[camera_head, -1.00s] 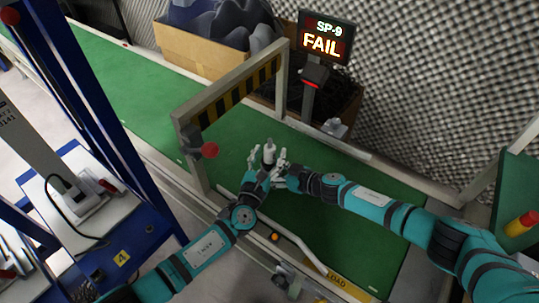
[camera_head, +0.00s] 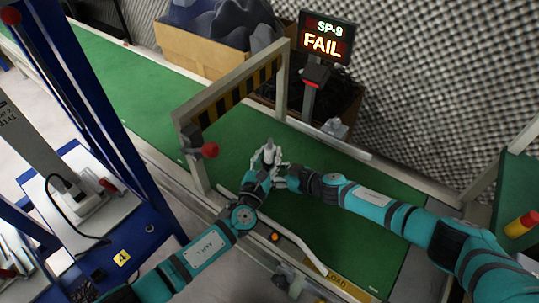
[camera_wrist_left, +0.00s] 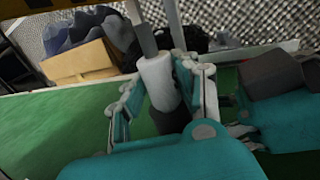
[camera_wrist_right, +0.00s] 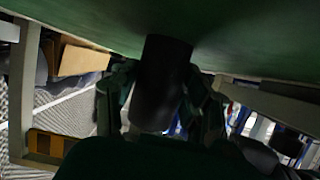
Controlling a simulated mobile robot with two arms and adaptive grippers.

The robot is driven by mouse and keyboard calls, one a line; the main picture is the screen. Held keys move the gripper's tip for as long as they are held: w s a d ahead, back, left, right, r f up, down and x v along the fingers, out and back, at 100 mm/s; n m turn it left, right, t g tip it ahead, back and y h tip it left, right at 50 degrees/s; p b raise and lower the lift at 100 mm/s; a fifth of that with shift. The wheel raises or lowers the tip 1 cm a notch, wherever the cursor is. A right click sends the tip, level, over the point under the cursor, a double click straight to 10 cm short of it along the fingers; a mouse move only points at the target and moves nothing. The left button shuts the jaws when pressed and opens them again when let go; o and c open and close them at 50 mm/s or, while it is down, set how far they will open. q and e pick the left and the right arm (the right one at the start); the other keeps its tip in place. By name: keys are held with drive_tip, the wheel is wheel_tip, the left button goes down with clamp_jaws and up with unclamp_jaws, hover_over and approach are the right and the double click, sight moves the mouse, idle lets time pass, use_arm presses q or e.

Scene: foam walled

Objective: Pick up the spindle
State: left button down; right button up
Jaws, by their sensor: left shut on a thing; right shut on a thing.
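The spindle (camera_head: 269,157) stands roughly upright above the green conveyor. In the left wrist view it is a pale cylinder (camera_wrist_left: 157,80) with a thin grey shaft on top and a dark lower part. My left gripper (camera_head: 267,163) is shut on its pale upper part, with a finger on each side. My right gripper (camera_head: 281,178) is shut on it lower down. In the right wrist view the dark lower part (camera_wrist_right: 161,75) sits between the fingers. Whether its bottom touches the belt is hard to tell.
A striped gate frame (camera_head: 238,92) with a red knob (camera_head: 210,150) stands close to the left. A FAIL display (camera_head: 325,38) and boxes of foam (camera_head: 195,55) stand behind the conveyor (camera_head: 150,95). A blue rack (camera_head: 130,225) is at left. Open belt lies to the right.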

use_arm(q)
drive_tip(key=shift+r, duration=0.1)
wheel_tip(320, 180, up, 28)
idle(0.3)
use_arm(e)
drive_tip(key=o, duration=1.3)
